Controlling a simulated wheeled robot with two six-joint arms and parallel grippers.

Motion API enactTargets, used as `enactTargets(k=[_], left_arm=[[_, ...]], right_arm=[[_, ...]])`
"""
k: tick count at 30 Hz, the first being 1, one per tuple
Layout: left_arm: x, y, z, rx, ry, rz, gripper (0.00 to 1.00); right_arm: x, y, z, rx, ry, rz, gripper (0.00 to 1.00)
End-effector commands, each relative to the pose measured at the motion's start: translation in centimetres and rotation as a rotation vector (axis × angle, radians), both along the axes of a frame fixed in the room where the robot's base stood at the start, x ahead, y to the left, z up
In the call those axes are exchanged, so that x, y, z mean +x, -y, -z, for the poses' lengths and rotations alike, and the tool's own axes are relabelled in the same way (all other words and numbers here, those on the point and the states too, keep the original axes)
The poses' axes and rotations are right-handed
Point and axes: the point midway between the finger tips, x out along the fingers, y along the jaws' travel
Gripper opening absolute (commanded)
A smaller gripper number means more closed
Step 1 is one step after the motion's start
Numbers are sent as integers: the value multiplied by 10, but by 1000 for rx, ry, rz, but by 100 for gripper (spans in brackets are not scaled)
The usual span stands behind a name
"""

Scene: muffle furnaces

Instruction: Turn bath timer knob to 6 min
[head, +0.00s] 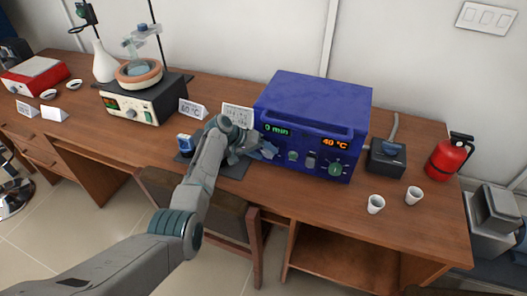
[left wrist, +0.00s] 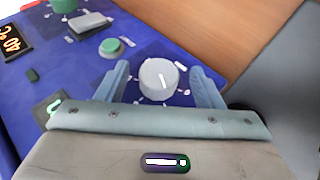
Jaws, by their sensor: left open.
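The blue bath (head: 312,115) stands on the wooden desk with its control face toward me. Its timer display (head: 276,130) reads 0 min and its temperature display (head: 335,144) reads 40 °C. A pale round knob (left wrist: 160,78) with a line mark, apparently the timer knob, sits between my left gripper's two fingers in the left wrist view. My left gripper (head: 266,152) is open at the left of the control face and hides this knob in the head view. Whether the fingers touch the knob I cannot tell. My right gripper is not in view.
A green button (head: 292,155), a switch (head: 311,160) and a larger green knob (head: 335,168) lie right of my gripper. Two white cups (head: 376,204), a dark device (head: 387,158) and a red extinguisher (head: 450,156) stand at the right. A hotplate (head: 145,103) stands left.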

Motion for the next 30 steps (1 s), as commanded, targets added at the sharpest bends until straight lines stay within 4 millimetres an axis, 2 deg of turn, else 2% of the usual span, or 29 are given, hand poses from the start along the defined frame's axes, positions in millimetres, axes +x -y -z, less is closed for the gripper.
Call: enactTargets(k=[8,15,20,30], left_arm=[[0,1,1,0,1,1,61],[0,1,1,0,1,1,16],[0,2,-1,13,5,0,16],[-2,7,-8,261,85,2,16]], right_arm=[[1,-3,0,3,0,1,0],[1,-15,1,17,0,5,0],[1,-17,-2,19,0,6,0],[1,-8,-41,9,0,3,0]])
